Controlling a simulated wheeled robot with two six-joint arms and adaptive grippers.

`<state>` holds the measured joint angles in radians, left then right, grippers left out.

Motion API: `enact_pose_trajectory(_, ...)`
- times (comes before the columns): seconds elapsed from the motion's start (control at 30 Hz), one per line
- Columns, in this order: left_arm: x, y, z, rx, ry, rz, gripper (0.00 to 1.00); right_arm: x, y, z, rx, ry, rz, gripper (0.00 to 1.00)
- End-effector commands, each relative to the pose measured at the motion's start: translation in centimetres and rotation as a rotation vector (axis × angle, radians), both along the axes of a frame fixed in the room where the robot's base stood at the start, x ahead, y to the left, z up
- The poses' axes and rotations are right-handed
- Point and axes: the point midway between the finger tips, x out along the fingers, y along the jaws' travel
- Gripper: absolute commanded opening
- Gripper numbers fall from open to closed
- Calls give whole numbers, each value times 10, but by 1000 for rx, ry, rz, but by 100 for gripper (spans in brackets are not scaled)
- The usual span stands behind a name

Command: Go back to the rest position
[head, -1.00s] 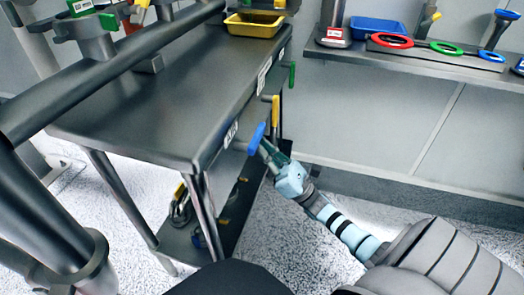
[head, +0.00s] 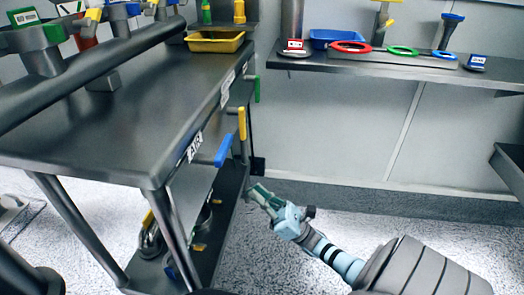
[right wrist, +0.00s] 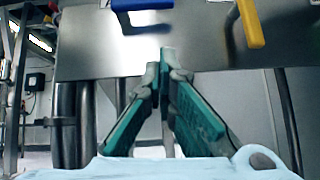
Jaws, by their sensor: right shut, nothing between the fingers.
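My right gripper (head: 256,192) is right of the dark metal table (head: 110,130), below its edge and low over the floor. In the right wrist view its green fingers (right wrist: 165,55) meet at the tips, shut and empty. A blue valve handle (head: 223,150) and a yellow handle (head: 242,124) stick out from the table's side above the gripper, apart from it. Both handles also show at the top of the right wrist view, the blue one (right wrist: 140,5) left and the yellow one (right wrist: 249,22) right. My left gripper is out of view.
A green handle (head: 257,88) is farther along the table's side. A yellow tray (head: 216,42) sits at the table's far end. A wall shelf (head: 390,70) holds a blue tray (head: 332,38) and coloured rings. The floor (head: 420,235) right of the table is open.

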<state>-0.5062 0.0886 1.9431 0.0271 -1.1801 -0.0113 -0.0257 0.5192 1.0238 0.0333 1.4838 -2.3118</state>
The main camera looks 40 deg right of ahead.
Motion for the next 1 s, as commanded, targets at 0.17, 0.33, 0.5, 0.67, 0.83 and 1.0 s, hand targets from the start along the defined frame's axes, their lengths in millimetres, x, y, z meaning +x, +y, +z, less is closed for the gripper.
enact_pose_trajectory(0.17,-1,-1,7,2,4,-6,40,-8,-6,-10,0,0,0,0)
enact_pose_trajectory(0.33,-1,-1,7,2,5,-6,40,-8,-6,-10,0,0,0,0)
enact_pose_trajectory(0.5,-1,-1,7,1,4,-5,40,9,-13,-22,120,154,76,0)
enact_pose_trajectory(0.67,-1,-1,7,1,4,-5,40,87,-38,-88,697,738,152,0)
enact_pose_trajectory(0.83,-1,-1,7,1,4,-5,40,78,-26,-206,1696,1159,-10,0)
enact_pose_trajectory(1.0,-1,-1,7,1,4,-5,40,-12,16,-275,2426,1132,-382,0)
